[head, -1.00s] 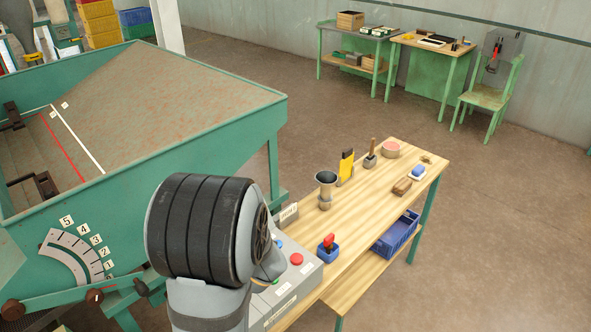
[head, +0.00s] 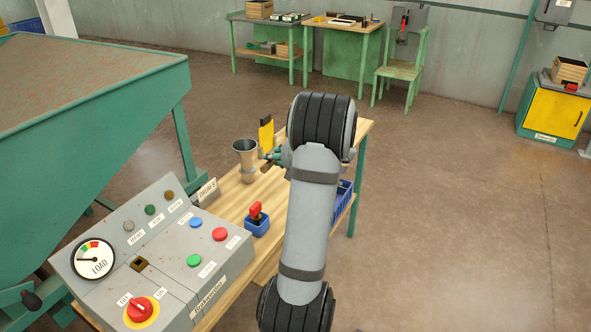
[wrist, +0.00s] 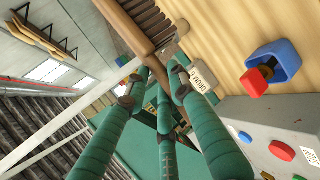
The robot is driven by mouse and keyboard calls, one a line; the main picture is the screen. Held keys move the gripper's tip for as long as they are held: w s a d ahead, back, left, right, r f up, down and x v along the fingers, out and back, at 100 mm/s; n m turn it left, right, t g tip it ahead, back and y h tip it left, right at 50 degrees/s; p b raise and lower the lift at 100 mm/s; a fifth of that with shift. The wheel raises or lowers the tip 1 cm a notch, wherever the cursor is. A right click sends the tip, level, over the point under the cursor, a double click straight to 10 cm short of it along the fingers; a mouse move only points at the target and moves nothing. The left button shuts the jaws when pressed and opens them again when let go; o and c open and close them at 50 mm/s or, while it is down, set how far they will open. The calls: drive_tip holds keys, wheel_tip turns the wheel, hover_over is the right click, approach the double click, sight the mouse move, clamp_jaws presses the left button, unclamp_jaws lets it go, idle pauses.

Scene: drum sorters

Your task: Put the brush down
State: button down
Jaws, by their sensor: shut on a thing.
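The brush (wrist: 125,30), with a brown wooden back and dark bristles, shows at the top of the wrist view. My gripper (wrist: 158,72) has its green fingers closed on the brush's lower end. In the head view my gripper (head: 274,157) is mostly hidden behind my arm, beside the grey metal cup and over the wooden bench (head: 232,205). A small brown part shows by the fingertips there. Whether the brush touches the bench I cannot tell.
A control box (head: 165,250) fills the near end. A small sign (head: 207,191) stands behind it.

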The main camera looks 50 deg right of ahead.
drive_tip(key=s+d+f+m+h+b, duration=0.1)
drive_tip(key=s+d+f+b, duration=0.25)
drive_tip(key=s+d, duration=0.55)
drive_tip(key=shift+g, duration=0.3)
drive_tip(key=shift+w+d+f+b, duration=0.15)
drive_tip(key=shift+w+d+f, duration=0.15)
drive_tip(key=shift+w+f, duration=1.45)
drive_tip(key=shift+w+d+f+b, duration=0.1)
drive_tip(key=shift+w+d+f, duration=0.2)
drive_tip(key=shift+w+f, duration=1.45)
drive_tip(key=shift+w+d+f+b, duration=0.15)
drive_tip(key=shift+w+d+f, duration=0.15)
drive_tip(key=shift+w+f, duration=1.45)
drive_tip(key=shift+s+f, duration=0.5)
drive_tip(key=shift+f, duration=0.15)
drive_tip(key=c, duration=1.5)
unclamp_jaws()
